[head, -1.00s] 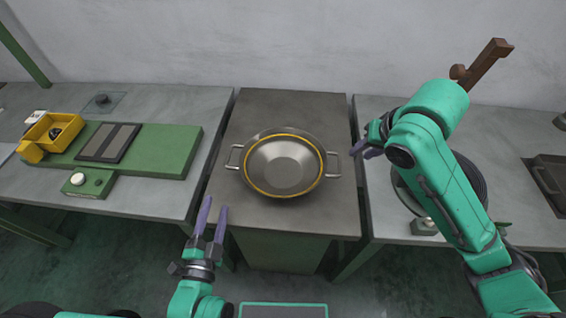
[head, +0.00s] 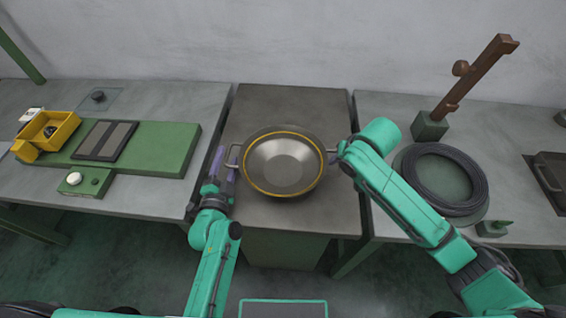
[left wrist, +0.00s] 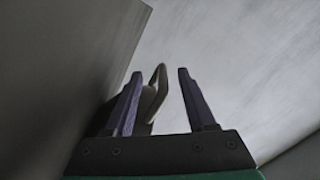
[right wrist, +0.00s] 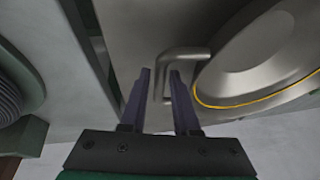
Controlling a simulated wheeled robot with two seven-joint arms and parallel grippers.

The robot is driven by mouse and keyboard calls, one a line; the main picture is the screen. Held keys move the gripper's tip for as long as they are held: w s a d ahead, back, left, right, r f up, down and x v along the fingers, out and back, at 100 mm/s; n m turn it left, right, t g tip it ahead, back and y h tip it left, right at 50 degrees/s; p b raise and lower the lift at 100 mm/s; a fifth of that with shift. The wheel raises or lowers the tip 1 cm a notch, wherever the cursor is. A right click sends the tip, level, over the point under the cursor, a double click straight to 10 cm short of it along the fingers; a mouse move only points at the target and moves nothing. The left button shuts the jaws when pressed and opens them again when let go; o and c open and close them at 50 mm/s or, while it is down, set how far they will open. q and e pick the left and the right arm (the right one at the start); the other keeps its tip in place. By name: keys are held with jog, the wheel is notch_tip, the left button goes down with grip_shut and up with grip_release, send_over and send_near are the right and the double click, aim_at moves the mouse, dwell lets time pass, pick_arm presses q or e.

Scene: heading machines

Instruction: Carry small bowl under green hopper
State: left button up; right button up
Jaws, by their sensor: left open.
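The bowl (head: 283,162) is a round, wide metal pan with a yellow ring inside its rim and two side handles. It sits upright on the middle table. My left gripper (head: 224,163) is open at its left handle; in the left wrist view the handle loop (left wrist: 158,85) shows between the fingers, closer to the left finger. My right gripper is mostly hidden by its arm in the head view. In the right wrist view its fingers (right wrist: 160,72) stand apart on either side of the right handle (right wrist: 182,52). I cannot make out a green hopper.
The left bench holds a green machine (head: 165,150) with a yellow bin (head: 62,122). The right bench holds a black coil (head: 470,178), a brown post (head: 475,78) and a dark tray (head: 549,172). The middle table (head: 290,104) is clear around the bowl.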

pick_arm(q)
jog(key=shift+s, duration=0.1)
pick_arm(e)
jog(key=shift+s, duration=0.1)
pick_arm(q)
jog(key=c, duration=0.3)
pick_arm(e)
jog(key=shift+r, duration=0.1)
jog(key=c, duration=0.3)
pick_arm(q)
grip_shut()
pick_arm(e)
grip_shut()
pick_arm(q)
jog(key=shift+r, duration=0.1)
